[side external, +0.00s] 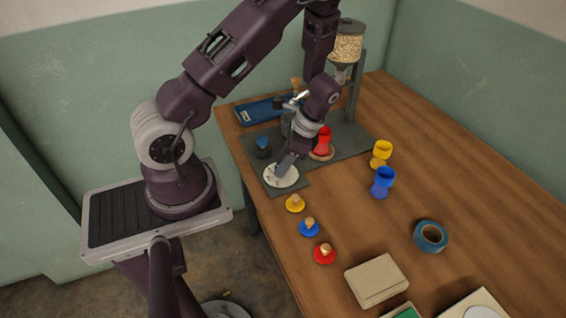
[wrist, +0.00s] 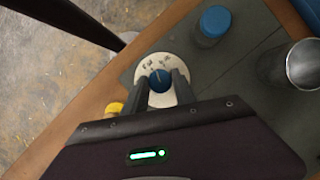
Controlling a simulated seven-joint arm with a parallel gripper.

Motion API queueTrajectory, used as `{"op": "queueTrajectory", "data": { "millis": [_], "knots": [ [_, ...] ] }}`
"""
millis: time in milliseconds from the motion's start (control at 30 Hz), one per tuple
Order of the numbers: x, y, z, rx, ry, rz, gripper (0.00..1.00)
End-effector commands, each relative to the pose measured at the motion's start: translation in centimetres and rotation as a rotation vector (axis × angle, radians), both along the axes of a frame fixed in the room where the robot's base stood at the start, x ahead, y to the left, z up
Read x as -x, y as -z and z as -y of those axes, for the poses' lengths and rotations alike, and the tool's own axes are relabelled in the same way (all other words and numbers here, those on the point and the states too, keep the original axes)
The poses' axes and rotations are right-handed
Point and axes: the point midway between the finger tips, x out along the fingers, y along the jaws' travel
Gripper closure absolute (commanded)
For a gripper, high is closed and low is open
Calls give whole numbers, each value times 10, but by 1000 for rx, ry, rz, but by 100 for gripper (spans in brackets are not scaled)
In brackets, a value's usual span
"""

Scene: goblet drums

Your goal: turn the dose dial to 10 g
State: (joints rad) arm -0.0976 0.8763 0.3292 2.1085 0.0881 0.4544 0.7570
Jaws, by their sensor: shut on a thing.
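The dose dial is a blue knob (wrist: 160,79) on a round white plate (wrist: 147,68) with dark markings too small to read. The knob bears a light pointer line, seen in the wrist view. My gripper (wrist: 164,84) has its two fingers on either side of the knob, shut on it. In the side view the white plate (side external: 281,177) lies at the near corner of the dark grey board, under my gripper (side external: 281,171), which hides the knob there.
A blue-topped jar (side external: 262,147) and a red goblet (side external: 323,140) stand close by on the board. A grain hopper (side external: 346,46) rises behind. Yellow (side external: 295,204), blue (side external: 309,228) and red (side external: 325,254) knobbed lids lie along the table's left edge. Yellow (side external: 380,153) and blue (side external: 382,182) goblets stand right.

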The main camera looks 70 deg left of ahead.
Motion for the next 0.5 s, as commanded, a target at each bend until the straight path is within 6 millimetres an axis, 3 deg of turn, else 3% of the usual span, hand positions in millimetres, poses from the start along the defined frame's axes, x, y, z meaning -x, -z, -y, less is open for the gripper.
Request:
{"op": "queueTrajectory", "data": {
  "millis": [500],
  "knots": [
    [-2,0,-3,1,-490,4,100]
  ]
}}
